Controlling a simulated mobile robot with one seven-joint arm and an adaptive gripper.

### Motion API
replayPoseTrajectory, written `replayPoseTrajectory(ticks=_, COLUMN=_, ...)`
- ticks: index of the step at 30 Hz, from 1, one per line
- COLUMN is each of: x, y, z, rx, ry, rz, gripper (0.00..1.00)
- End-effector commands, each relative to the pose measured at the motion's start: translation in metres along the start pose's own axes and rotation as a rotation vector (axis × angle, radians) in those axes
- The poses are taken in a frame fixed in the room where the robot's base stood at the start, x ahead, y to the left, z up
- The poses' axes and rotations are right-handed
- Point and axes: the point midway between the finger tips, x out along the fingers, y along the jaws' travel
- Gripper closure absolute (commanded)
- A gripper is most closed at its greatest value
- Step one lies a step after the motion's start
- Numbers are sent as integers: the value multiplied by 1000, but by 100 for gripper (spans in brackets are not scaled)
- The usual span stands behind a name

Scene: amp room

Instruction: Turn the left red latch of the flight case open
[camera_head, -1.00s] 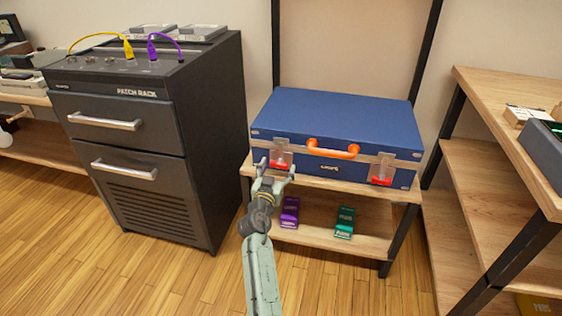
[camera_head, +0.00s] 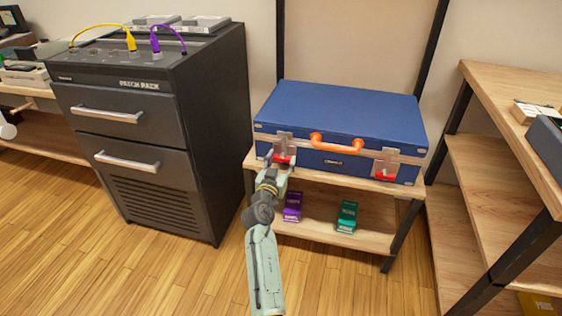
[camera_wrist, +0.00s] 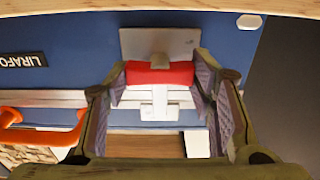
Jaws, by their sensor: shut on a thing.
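The blue flight case (camera_head: 345,120) lies shut on the top of a wooden stand, its front facing me. Its left red latch (camera_head: 284,158) sits under a silver plate, left of the orange handle (camera_head: 335,143). My gripper (camera_head: 281,166) is at this latch and partly hides it. In the wrist view, the fingers of my gripper (camera_wrist: 160,80) stand on both sides of the red latch (camera_wrist: 160,73), shut on its ends. The right red latch (camera_head: 384,176) is free, with its red part low on its plate.
The wooden stand (camera_head: 300,177) has a lower shelf with a purple box (camera_head: 292,206) and a green box (camera_head: 347,216). A dark patch rack cabinet (camera_head: 150,130) stands close on the left. A wooden shelf unit (camera_head: 485,165) stands on the right.

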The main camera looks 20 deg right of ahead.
Motion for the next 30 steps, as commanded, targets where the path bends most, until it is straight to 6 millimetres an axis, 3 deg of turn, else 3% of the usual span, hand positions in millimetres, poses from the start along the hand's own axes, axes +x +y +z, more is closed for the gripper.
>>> replayPoseTrajectory(ticks=6, x=0, y=0, z=0, rx=0, ry=1, rz=0, gripper=78)
replayPoseTrajectory(ticks=17, x=0, y=0, z=0, rx=-67, ry=1, rz=-1, gripper=78)
replayPoseTrajectory(ticks=30, x=0, y=-2, z=-1, rx=-422, ry=1, rz=-1, gripper=78)
